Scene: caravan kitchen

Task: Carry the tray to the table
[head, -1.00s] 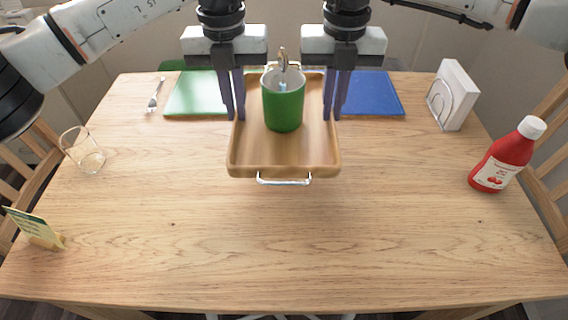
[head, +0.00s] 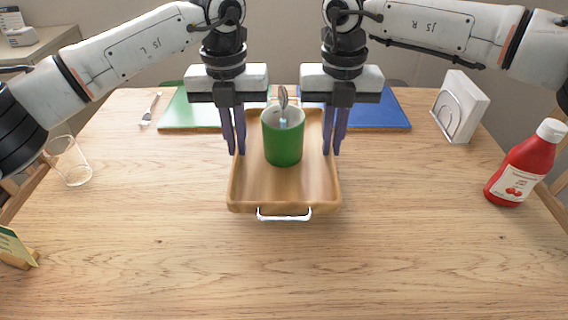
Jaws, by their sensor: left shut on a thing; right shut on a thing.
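A wooden tray (head: 252,188) with metal handles is over the middle of the table (head: 160,240); I cannot tell whether it touches the table top. A green mug (head: 283,142) stands upright on it with a spoon-like utensil (head: 283,102) inside. My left gripper (head: 235,150) is shut on the tray's left rim. My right gripper (head: 332,150) is shut on its right rim. The tray looks level.
Green (head: 190,112) and blue (head: 385,110) mats lie at the far edge, beside a fork (head: 150,108). A glass (head: 70,162) and a card stand (head: 16,250) are at left. A napkin holder (head: 460,108) and ketchup bottle (head: 525,165) are at right. The near table is clear.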

